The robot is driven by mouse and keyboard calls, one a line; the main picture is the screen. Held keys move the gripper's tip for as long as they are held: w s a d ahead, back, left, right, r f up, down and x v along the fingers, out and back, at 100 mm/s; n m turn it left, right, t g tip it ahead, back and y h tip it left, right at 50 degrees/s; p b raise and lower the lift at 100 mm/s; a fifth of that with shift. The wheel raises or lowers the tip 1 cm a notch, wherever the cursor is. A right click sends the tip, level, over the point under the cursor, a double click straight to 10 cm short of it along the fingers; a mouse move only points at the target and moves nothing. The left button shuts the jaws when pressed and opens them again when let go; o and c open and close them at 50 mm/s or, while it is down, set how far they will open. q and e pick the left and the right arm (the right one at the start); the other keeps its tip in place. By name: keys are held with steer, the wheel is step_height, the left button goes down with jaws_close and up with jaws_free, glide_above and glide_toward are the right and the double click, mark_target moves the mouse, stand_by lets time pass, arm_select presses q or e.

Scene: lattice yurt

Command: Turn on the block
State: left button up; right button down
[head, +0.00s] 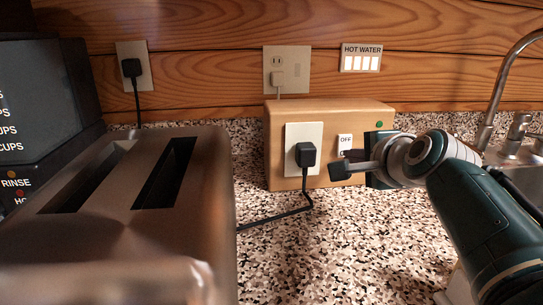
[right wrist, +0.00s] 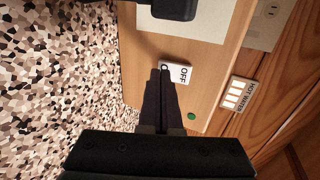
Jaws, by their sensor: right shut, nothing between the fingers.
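The block is a tan wooden box (head: 276,150) on the counter. Its front has a white outlet plate with a black plug (head: 305,155) in it, a small white switch (head: 345,140) marked OFF and a green dot (head: 379,124). My right gripper (head: 342,168) is shut and empty, with its tips just below the switch in the head view. In the right wrist view the shut tips (right wrist: 160,74) overlap the end of the switch (right wrist: 180,72) away from the OFF lettering. I cannot tell whether they touch it. My left gripper is not in view.
A metal toaster (head: 205,215) stands left of the block, and a black cord (head: 275,219) runs from the plug toward it. A dark coffee machine (head: 40,110) is at far left. A sink tap (head: 495,95) is at right. Speckled counter in front of the block is clear.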

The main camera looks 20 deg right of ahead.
steer(key=shift+w+d, duration=0.1)
steer(key=shift+w, duration=0.2)
steer(key=shift+s+f, duration=0.1)
steer(key=shift+f+b, duration=0.35)
steer(key=shift+b, duration=0.35)
steer(key=shift+r+t, duration=0.25)
steer(key=shift+t, duration=0.05)
steer(key=shift+w, duration=0.2)
steer(key=shift+r, duration=0.1)
steer(key=shift+r+p, duration=0.8)
steer(key=shift+p, duration=0.35)
